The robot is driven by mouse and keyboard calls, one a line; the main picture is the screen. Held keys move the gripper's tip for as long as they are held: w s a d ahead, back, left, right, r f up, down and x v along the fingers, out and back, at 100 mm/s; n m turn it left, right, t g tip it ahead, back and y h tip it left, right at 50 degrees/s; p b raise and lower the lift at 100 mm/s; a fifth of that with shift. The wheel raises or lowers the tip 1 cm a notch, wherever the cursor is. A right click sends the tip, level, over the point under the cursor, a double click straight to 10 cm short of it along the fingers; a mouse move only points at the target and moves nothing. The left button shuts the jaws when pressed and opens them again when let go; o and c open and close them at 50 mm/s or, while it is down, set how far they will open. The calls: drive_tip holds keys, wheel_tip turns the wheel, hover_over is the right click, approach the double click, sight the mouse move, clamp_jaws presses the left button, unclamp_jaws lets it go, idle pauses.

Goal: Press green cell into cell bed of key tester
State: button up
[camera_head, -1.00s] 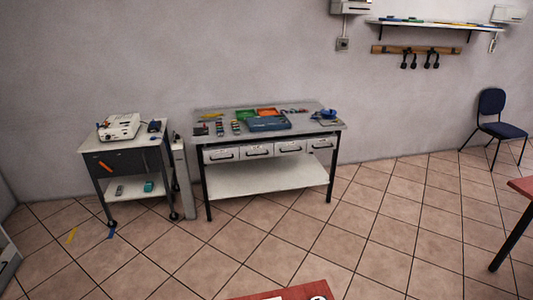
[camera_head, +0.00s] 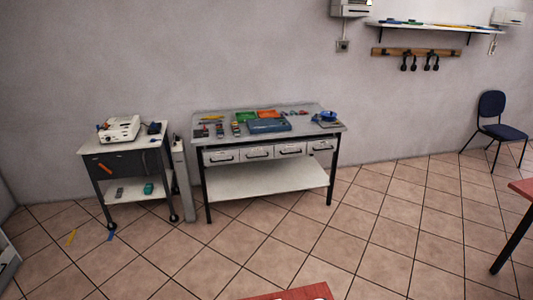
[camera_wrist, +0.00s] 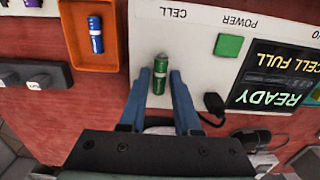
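The green cell (camera_wrist: 160,76) lies on the white key tester (camera_wrist: 200,62), below the upside-down CELL label in the wrist view. My gripper (camera_wrist: 161,78) has its two blue fingers on either side of the green cell, with narrow pale gaps showing between them. The cell bed under the cell is largely hidden by the cell and fingers. The tester's screen (camera_wrist: 275,76) reads CELL FULL and READY, upside down. A green square (camera_wrist: 228,45) sits under the POWER label. My gripper is not visible in the head view.
An orange tray (camera_wrist: 95,62) with a blue cell (camera_wrist: 96,35) stands left of the tester. A dark block (camera_wrist: 35,76) lies farther left on the red tabletop (camera_wrist: 85,105). Black cable (camera_wrist: 250,139) lies at right. A workbench (camera_head: 268,135) and cart (camera_head: 125,160) stand by the far wall.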

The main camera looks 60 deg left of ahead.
drive_tip(key=shift+r, duration=0.2)
drive_tip(key=shift+r+p, duration=1.55)
drive_tip(key=shift+p, duration=0.4)
drive_tip(key=shift+o, duration=0.3)
drive_tip(key=o, duration=0.5)
drive_tip(key=shift+r+p, duration=2.5)
